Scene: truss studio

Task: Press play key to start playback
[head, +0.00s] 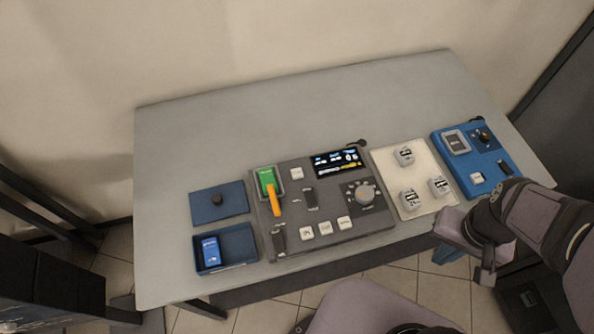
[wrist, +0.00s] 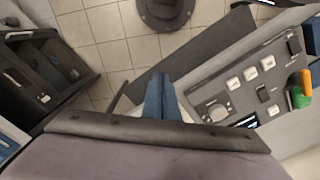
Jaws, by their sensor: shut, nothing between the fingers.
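A dark grey control console (head: 285,247) lies on the table, with a lit display (head: 337,162), a large dial (head: 364,194) and a green and orange lever. A row of white keys (head: 325,228) runs along its front edge, and one more white key (head: 296,173) sits near its back. The key symbols are too small to tell which one is play. The console also shows at the right of the wrist view (wrist: 273,105). My gripper (head: 447,257) is off the table's front edge, right of the console and apart from it. Its blue fingers (wrist: 160,80) are together and empty.
A white tray (head: 384,165) with three small blocks and a blue panel (head: 462,181) lie right of the console. A blue lid (head: 203,207) and an open blue box (head: 243,256) lie on its left. The table's back (head: 220,125) is clear.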

